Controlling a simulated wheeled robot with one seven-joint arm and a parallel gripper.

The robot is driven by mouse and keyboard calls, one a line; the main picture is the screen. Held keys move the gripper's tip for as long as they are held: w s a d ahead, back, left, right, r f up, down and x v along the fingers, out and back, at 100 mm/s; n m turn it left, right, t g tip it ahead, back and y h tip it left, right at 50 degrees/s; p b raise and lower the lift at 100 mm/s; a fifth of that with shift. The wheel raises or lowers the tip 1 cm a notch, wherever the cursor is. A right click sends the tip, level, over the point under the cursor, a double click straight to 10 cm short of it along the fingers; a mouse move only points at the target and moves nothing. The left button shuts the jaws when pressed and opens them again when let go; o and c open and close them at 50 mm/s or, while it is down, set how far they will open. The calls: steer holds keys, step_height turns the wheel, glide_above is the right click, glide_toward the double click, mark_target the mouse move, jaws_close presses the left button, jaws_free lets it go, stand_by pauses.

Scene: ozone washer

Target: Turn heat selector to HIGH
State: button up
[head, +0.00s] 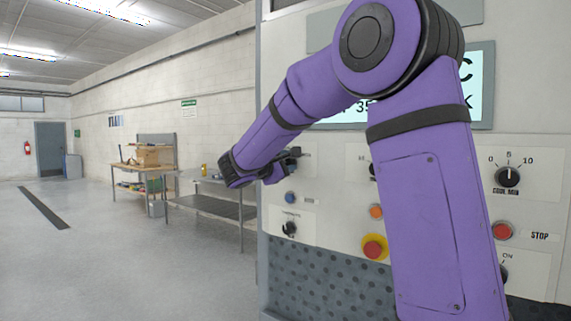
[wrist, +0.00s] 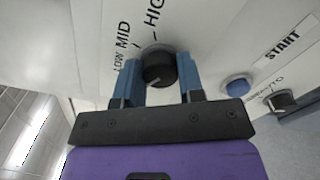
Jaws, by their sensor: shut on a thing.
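The heat selector is a round black knob (wrist: 158,72) on the light panel in the wrist view. Printed labels LOW, MID and HIGH run around it, LOW at the left and HIGH at the top. My gripper (wrist: 160,78) has its two blue fingers on either side of the knob and is shut on it. Which label the knob's pointer faces is not clear. In the head view my gripper (head: 286,164) is at the left part of the panel, and the knob is hidden behind it and my purple arm.
Below the gripper in the head view are a blue button (head: 291,197) and another black knob (head: 290,229). A red emergency button (head: 373,248), an orange button (head: 376,211), the COOL MIN knob (head: 508,177) and the STOP button (head: 502,231) lie farther right. Open floor is at left.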

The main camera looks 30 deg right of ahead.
steer(key=m, duration=2.3)
steer(key=shift+f+t+y, duration=0.2)
steer(key=shift+t+y, duration=0.2)
stand_by(0.4)
steer(key=o, duration=0.9)
steer(key=v, duration=1.1)
steer(key=shift+w, duration=0.1)
